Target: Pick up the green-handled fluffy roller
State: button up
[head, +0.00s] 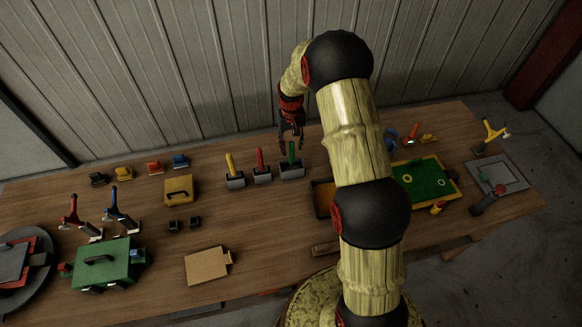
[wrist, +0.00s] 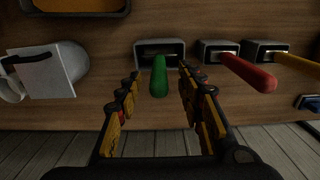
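The green handle (head: 291,152) stands upright from a grey holder (head: 292,172) toward the back of the table, right of the red and yellow handles. The roller head is not visible; it may be hidden in the holder. My gripper (head: 291,136) hangs pointing down over the green handle. In the wrist view, the green handle (wrist: 159,79) lies between the two open fingers of my gripper (wrist: 160,84), with gaps on both sides. The grey holder (wrist: 160,48) shows beyond the fingertips.
The red handle (head: 260,158) and yellow handle (head: 231,164) stand in similar holders close by on the left. A white cylinder with a pale plate (wrist: 48,70) lies on the other side. An open brown tray (head: 323,200) is nearer. The wall is just behind the table.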

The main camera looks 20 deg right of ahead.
aim_at(292, 153)
notch_tip(292, 153, down, 5)
jog(key=shift+s+r, duration=0.1)
jog(key=shift+c, duration=0.2)
grip_shut()
dwell(0.5)
